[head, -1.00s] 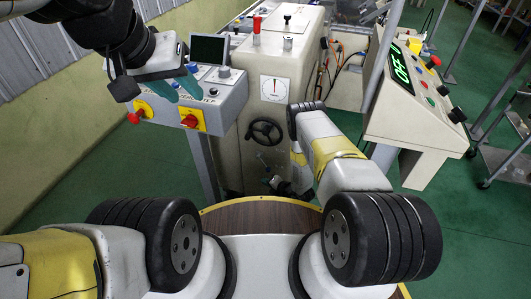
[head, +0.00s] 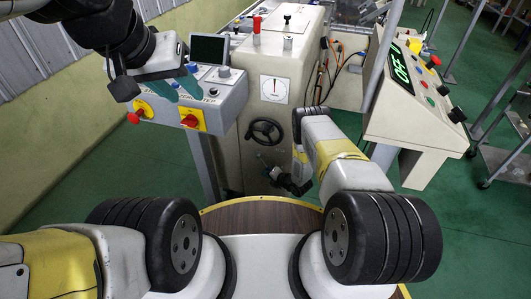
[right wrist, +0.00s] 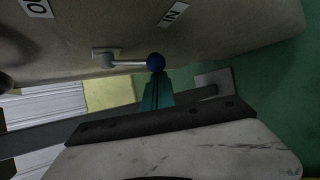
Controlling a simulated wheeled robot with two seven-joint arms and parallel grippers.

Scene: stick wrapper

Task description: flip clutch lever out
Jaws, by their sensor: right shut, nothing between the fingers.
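The knob end lies nearer the "IN" label (right wrist: 172,13) than the partly cut-off label (right wrist: 38,8) reading "OU". My right gripper (right wrist: 156,77) is shut and empty, its teal fingertips right at the knob; I cannot tell whether they touch it. In the head view the right gripper (head: 265,169) is low by the machine front. My left gripper (head: 175,88) is open and empty above the button panel.
The machine (head: 275,90) carries a black handwheel (head: 264,131) above my right gripper. A button panel (head: 215,100) with red knobs stands at left. A console (head: 410,110) with a green display stands at right.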

